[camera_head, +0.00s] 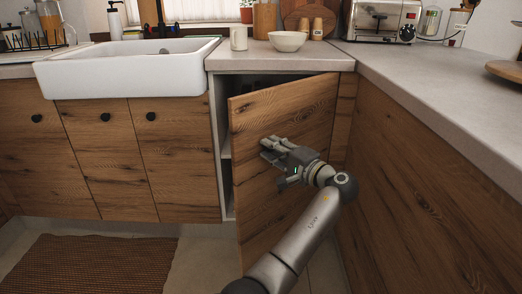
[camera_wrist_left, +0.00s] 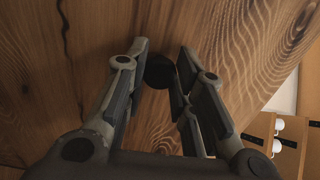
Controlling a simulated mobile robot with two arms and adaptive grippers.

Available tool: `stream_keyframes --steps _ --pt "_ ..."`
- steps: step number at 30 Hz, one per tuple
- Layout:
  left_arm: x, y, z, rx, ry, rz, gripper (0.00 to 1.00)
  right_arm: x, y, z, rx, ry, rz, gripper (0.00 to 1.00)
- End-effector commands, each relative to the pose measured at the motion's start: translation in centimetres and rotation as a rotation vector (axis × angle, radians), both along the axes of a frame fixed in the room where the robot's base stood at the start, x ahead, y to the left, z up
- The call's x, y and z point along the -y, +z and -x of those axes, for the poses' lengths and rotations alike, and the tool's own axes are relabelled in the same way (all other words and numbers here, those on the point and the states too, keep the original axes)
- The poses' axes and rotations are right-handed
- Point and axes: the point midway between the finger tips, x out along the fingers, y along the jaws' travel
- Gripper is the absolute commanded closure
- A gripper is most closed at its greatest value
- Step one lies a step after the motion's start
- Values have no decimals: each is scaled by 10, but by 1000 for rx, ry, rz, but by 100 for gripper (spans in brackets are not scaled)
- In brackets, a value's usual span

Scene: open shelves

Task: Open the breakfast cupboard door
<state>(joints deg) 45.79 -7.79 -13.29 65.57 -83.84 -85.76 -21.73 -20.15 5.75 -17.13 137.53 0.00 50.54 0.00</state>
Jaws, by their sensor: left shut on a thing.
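The wooden cupboard door (camera_head: 285,105) under the counter stands partly open. Its left edge is swung out and its right side stays near the cabinet frame. A pale cupboard interior (camera_head: 226,145) shows in the gap to the left of the door. My left gripper (camera_head: 270,150) is at the door's front face, near its free edge. In the left wrist view its fingers (camera_wrist_left: 160,72) are closed around a round dark knob (camera_wrist_left: 158,75) on the wood grain. The knob is hidden behind the fingers in the head view. My right gripper is out of view.
A white sink (camera_head: 125,75) and doors with dark knobs are on the left. A bowl (camera_head: 287,41) and mug (camera_head: 238,38) stand on the counter above. A counter wing (camera_head: 440,85) with wooden fronts runs along the right. A woven rug (camera_head: 90,265) lies on the floor.

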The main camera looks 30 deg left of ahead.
Motion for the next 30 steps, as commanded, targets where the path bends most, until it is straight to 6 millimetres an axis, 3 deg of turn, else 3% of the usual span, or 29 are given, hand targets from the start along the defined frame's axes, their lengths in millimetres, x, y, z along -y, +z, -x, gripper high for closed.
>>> stream_keyframes --steps 12,30 --pt "43 -1 5 1 146 0 100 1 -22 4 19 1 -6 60" --pt "58 0 7 0 197 2 100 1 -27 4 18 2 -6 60"
